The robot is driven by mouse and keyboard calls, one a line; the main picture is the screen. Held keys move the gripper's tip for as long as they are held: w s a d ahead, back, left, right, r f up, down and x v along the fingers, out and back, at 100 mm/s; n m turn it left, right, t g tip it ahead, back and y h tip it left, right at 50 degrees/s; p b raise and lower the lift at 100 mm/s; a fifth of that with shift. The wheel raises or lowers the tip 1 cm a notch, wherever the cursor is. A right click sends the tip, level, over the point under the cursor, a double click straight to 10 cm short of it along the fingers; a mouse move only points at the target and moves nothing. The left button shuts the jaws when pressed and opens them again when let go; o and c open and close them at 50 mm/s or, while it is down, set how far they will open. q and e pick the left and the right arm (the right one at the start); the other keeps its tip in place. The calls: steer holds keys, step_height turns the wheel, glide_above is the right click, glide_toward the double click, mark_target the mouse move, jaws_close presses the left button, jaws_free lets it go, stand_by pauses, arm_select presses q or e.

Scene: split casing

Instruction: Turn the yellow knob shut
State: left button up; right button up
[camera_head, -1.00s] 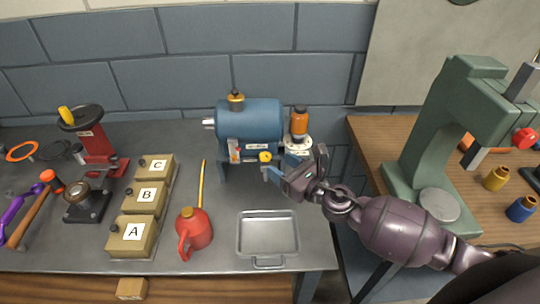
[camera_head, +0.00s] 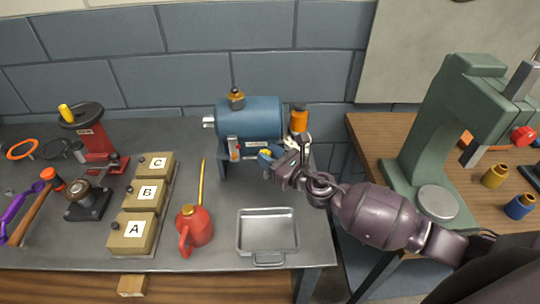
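The yellow knob (camera_head: 264,154) is on the lower front of the blue cylindrical casing (camera_head: 250,118), near its right end. My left gripper is not in view.
An orange-topped bottle (camera_head: 299,119) stands close behind my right gripper. A metal tray (camera_head: 267,232) and a red oil can (camera_head: 195,228) are on the bench in front. Boxes A, B and C (camera_head: 133,233) are left. A green press (camera_head: 446,130) stands right.

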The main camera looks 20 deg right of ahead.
steer(key=shift+c, duration=0.5)
steer(key=shift+r+m+t+h+p, duration=0.1)
steer(key=shift+m+t+h+p, duration=0.2)
steer(key=shift+h+p, duration=0.15)
steer(key=shift+a+m+t+h+p, duration=0.2)
steer(key=shift+m+t+h+p, duration=0.1)
steer(key=shift+m+h+p, duration=0.3)
steer(key=shift+s+m+h+p, duration=0.1)
steer(key=shift+m+h+p, duration=0.2)
steer(key=shift+h, duration=0.25)
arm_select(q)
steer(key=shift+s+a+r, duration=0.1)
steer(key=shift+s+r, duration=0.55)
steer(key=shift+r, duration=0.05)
arm_select(e)
steer(key=shift+a+m+t+h, duration=0.15)
steer(key=shift+m+t+h, duration=0.1)
steer(key=shift+m+h, duration=0.95)
steer(key=shift+a+m+t+h, duration=0.2)
steer(key=shift+m+h, duration=0.4)
steer(key=shift+h, duration=1.4)
steer(key=o, duration=0.9)
steer(key=shift+o, duration=0.2)
